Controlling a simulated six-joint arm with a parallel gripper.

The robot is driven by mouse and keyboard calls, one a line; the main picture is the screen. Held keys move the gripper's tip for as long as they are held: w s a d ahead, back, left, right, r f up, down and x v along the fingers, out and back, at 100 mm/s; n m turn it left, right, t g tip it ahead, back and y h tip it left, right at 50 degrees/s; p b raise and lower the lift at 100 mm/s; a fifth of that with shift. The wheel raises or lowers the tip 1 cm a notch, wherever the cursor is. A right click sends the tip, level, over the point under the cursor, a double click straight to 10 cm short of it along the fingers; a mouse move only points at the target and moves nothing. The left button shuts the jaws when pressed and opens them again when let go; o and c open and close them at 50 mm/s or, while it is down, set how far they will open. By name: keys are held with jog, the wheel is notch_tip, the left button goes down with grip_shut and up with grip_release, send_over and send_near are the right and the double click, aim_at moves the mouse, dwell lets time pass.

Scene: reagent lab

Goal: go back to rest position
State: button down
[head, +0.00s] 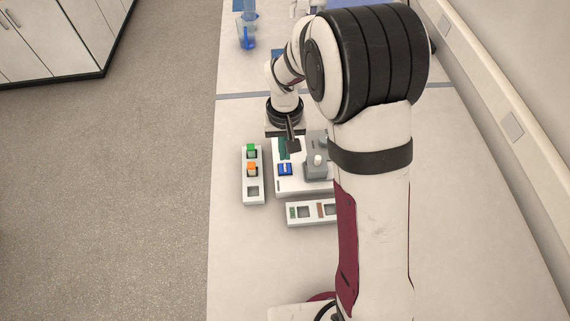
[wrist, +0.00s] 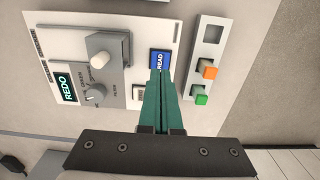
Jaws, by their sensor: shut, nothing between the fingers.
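My gripper (wrist: 160,78) is shut and empty. Its green fingers lie together in the wrist view, with their tips close to the blue READ button (wrist: 160,61) on a white instrument panel (wrist: 128,20). I cannot tell whether the tips touch the button. In the head view my gripper (head: 284,158) is above the panel (head: 292,188), just behind the blue button (head: 285,169). My upper arm hides the panel's right part in the head view.
A white rack (head: 253,190) left of the panel holds a green block (head: 251,148) and an orange block (head: 252,169). Another rack (head: 313,222) lies in front. A grey device with a white knob (head: 318,160) stands on the panel. A blue beaker (head: 246,38) stands far back.

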jog(key=shift+r, duration=1.05)
jog(key=s+d+r+m, duration=0.3)
jog(key=s+r, duration=0.6)
jog(key=s, duration=0.2)
jog(key=s+r+m+y, duration=0.1)
jog(key=s+m, duration=0.1)
jog(key=s, duration=1.2)
jog(key=shift+s+a+r+m+y, duration=0.2)
jog(key=shift+r+m+y, duration=0.1)
jog(key=shift+y, duration=0.1)
jog(key=shift+d, duration=0.1)
